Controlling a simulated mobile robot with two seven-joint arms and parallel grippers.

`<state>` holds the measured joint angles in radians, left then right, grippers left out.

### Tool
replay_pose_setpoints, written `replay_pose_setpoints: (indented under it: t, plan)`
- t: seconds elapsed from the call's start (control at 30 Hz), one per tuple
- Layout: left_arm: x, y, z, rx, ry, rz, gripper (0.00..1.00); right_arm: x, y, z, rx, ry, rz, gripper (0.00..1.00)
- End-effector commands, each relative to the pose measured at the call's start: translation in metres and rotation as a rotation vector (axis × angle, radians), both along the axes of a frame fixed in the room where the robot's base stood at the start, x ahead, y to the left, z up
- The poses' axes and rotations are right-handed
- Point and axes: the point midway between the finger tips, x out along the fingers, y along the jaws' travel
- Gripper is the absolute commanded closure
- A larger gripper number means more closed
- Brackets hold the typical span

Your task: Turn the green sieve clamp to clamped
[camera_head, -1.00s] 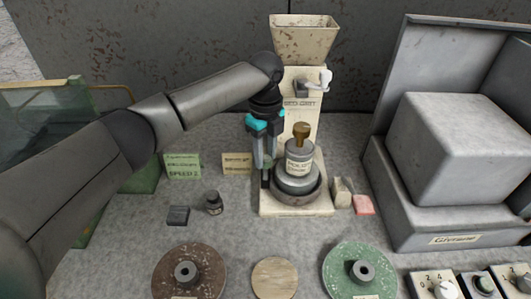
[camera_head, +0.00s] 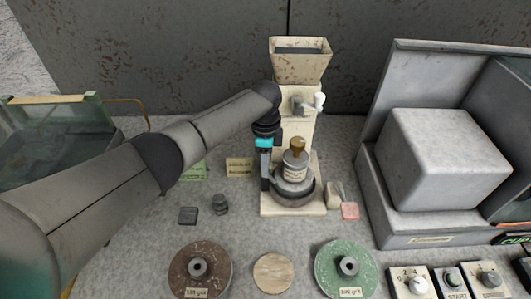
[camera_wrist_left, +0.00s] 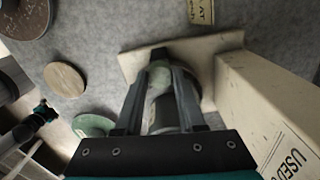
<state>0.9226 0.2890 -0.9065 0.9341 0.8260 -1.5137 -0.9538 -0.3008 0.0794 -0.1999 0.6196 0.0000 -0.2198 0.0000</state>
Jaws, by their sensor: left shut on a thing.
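The cream machine (camera_head: 300,128) stands at the back with a round grey sieve housing (camera_head: 293,192) on its base, topped by a labelled jar-like part with a brown knob (camera_head: 297,146). My left gripper (camera_head: 266,183) points down at the housing's left side. In the left wrist view, its two fingers (camera_wrist_left: 167,72) are shut on a pale green part (camera_wrist_left: 179,78), which looks like the green sieve clamp. The fingers and gripper body hide much of it, so its exact setting cannot be told. A black and teal part, apparently my right gripper (camera_wrist_left: 44,110), shows small at the left edge.
A brown disc (camera_head: 200,270), a wooden disc (camera_head: 273,272) and a green disc (camera_head: 346,268) lie in front. A grey block in an open box (camera_head: 400,215) stands right. A small dark weight (camera_head: 220,204) and a black block (camera_head: 188,215) lie left of the base.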

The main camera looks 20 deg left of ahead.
Motion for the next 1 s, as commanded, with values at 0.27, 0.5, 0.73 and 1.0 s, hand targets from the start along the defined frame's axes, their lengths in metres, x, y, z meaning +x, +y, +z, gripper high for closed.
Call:
replay_pose_setpoints:
  t: [0.27,0.5,0.73,1.0]
  plan:
    - [-0.001,-0.001,0.003,-0.001,0.004,0.263,1.0,0.0,0.0,0.027,0.0,-0.001,0.0,0.0]
    - [-0.001,-0.001,0.002,0.0,0.004,0.489,1.0,0.0,0.0,0.041,0.0,-0.001,0.0,0.0]
    - [-0.001,-0.001,0.001,0.0,0.004,0.68,1.0,0.001,0.0,0.05,0.0,-0.001,0.0,0.0]
    - [-0.001,-0.001,0.0,0.001,0.003,0.836,1.0,0.001,0.0,0.057,0.0,-0.001,0.0,0.0]
